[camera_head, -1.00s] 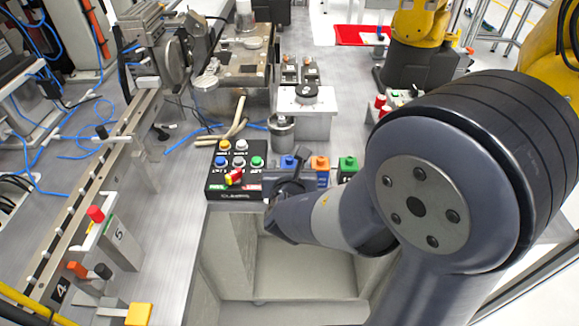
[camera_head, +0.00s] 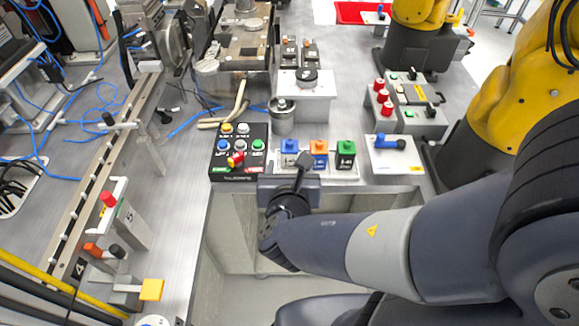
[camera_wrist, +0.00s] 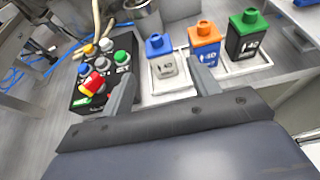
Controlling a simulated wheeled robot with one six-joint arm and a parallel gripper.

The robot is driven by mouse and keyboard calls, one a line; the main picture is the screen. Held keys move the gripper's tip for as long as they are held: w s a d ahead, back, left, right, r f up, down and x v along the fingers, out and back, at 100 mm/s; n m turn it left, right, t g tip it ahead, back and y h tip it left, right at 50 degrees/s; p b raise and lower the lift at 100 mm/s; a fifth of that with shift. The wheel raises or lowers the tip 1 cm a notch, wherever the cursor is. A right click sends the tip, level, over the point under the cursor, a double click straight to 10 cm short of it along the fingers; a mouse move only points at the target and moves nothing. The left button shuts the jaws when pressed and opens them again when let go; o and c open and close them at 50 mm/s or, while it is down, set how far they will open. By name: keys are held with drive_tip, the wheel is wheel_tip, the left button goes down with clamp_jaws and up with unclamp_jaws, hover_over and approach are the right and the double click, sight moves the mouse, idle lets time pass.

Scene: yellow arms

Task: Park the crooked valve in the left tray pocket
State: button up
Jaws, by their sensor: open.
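Three capped blocks stand in a row on a white tray (camera_wrist: 180,88): a blue-capped block with a pale body (camera_wrist: 163,64), an orange-capped one with a blue body (camera_wrist: 206,45) and a green-capped one with a dark body (camera_wrist: 248,38). They also show in the head view, blue (camera_head: 289,150), orange (camera_head: 319,155) and green (camera_head: 345,155). The blue-capped block looks turned slightly; I cannot tell surely which is the crooked valve. My gripper (camera_wrist: 163,72) is open, its fingers either side of the blue-capped block's front in the wrist view; contact is unclear.
A black button panel (camera_head: 238,165) stands left of the tray. A metal cup (camera_head: 282,117) is behind it. A white plate with a blue lever (camera_head: 395,155) lies to the right, near a yellow robot arm (camera_head: 515,115). An open bin (camera_head: 232,240) lies in front.

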sight(290, 150)
drive_tip(key=shift+v, duration=0.75)
drive_tip(key=b+x, duration=0.2)
drive_tip(key=x, duration=1)
drive_tip(key=shift+d+f+b, duration=0.1)
drive_tip(key=shift+f+b, duration=0.05)
drive_tip(key=shift+b, duration=0.15)
drive_tip(key=shift+f+b, duration=0.55)
drive_tip(key=shift+b, duration=0.15)
drive_tip(key=shift+r, duration=0.15)
